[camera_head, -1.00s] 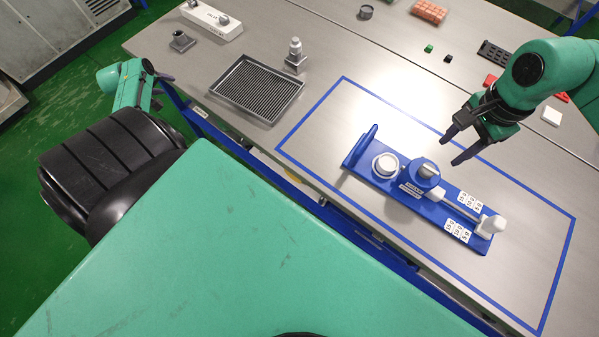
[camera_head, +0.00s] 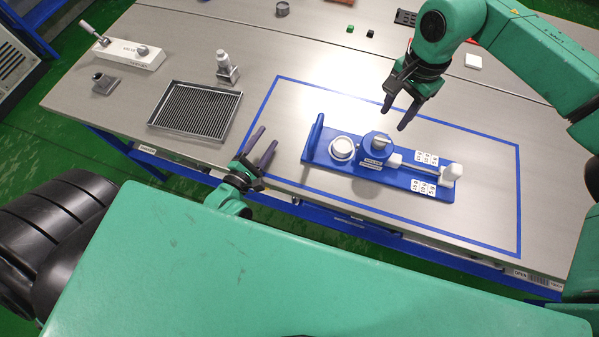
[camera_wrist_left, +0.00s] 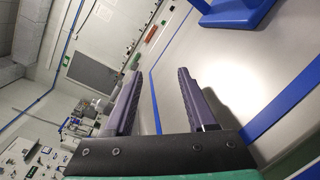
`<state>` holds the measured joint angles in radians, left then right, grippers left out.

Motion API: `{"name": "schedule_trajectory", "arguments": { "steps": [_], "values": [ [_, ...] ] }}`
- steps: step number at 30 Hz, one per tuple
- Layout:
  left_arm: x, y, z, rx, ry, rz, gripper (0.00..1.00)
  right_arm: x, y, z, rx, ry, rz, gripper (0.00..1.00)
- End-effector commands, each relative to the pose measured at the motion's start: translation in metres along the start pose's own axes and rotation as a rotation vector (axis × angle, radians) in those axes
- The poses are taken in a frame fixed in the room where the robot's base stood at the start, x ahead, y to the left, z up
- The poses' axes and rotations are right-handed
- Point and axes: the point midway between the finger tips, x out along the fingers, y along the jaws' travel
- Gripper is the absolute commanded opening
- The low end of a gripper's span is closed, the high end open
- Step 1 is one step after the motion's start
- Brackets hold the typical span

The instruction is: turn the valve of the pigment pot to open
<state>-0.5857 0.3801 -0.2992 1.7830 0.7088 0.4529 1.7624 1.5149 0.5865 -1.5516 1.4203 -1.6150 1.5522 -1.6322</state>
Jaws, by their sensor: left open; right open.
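A blue round pot (camera_head: 376,158) stands on a blue board (camera_head: 320,155). A grey knob (camera_head: 381,142) sits on top of the pot; I cannot tell whether its setting is open. My left gripper (camera_head: 264,147) is open and empty over the table's near edge, left of the board and apart from it. In the left wrist view the open fingers (camera_wrist_left: 158,82) have nothing between them, and part of the blue board (camera_wrist_left: 232,16) shows at the top right. My right gripper (camera_head: 394,119) is open and empty, just behind and right of the pot, fingers pointing down.
A grated tray (camera_head: 196,109), a grey fitting (camera_head: 226,70) and a white block with a lever (camera_head: 128,53) stand left. Blue tape surrounds the board.

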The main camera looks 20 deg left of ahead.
Motion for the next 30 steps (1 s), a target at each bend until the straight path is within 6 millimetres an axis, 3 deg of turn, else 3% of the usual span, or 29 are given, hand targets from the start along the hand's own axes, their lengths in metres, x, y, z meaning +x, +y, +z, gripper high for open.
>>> {"name": "schedule_trajectory", "arguments": {
  "steps": [1,3,6,9,12,17,30],
  "values": [
    [-0.013,-0.021,0.025,-0.161,-0.006,0.019,0.56,0.0,0.0,0.0,0.0,0.0,0.0,0.5],
    [-0.031,-0.043,0.06,-0.397,-0.009,0.06,0.56,0.0,0.0,0.0,0.0,0.0,0.0,0.5],
    [-0.051,-0.059,0.1,-0.677,-0.002,0.123,0.56,0.0,0.0,0.0,0.0,0.0,0.0,0.5],
    [-0.062,-0.065,0.121,-0.844,0.008,0.169,0.56,0.0,0.0,0.0,0.0,0.0,0.0,0.5],
    [-0.061,-0.066,0.127,-0.894,0.01,0.184,0.56,0.0,0.0,0.0,0.0,0.0,0.0,0.5],
    [-0.035,-0.061,0.125,-0.892,0.007,0.186,0.56,0.0,0.0,0.0,0.0,0.0,0.0,0.5],
    [0.065,-0.046,0.115,-0.887,0.008,0.182,0.56,0.0,0.0,0.0,0.0,0.0,0.0,0.5]
  ]
}}
